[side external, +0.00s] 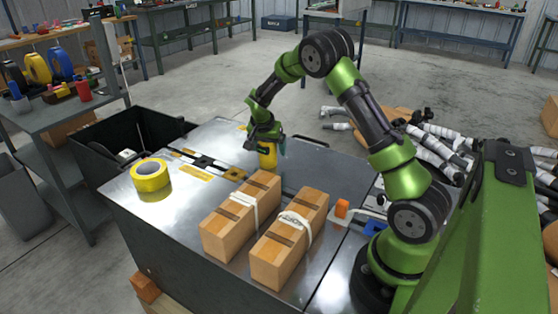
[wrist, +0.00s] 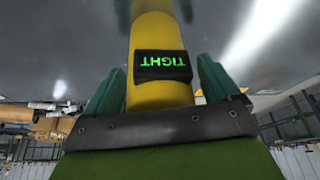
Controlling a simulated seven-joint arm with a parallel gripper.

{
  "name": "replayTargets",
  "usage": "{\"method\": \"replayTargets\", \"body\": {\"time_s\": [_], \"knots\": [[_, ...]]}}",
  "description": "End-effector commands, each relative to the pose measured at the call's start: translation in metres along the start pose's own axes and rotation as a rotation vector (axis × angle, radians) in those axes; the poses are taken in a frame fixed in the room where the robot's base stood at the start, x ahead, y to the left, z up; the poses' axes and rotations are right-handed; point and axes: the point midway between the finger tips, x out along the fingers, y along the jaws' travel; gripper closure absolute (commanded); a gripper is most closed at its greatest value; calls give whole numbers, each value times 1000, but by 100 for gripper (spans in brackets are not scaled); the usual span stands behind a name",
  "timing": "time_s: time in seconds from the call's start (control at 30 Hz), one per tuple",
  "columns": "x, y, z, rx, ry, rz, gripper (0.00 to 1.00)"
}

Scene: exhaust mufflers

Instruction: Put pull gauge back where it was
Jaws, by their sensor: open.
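The pull gauge (side external: 267,157) is a yellow, upright cylinder on the metal table, towards its far side. In the wrist view the gauge (wrist: 158,35) shows a black display with green letters reading "TIGHT", upside down in the picture. My gripper (side external: 267,146) is over the gauge from above. In the wrist view my gripper (wrist: 163,82) is open, with one teal finger on each side of the yellow body. The gauge's lower end is hard to make out.
Two wooden blocks (side external: 240,215) (side external: 289,240) with white straps lie nearer the front. A yellow tape roll (side external: 151,175) sits at the left. A flat dark fixture (side external: 204,161) lies left of the gauge. A black bin (side external: 120,150) stands beyond the left edge. An orange block (side external: 342,208) is at the right.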

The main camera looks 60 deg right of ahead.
Motion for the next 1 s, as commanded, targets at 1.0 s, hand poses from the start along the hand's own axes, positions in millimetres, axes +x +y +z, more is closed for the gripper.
{"method": "replayTargets", "body": {"time_s": [1.0], "knots": [[-171,11,26,-89,-60,-116,11]]}}
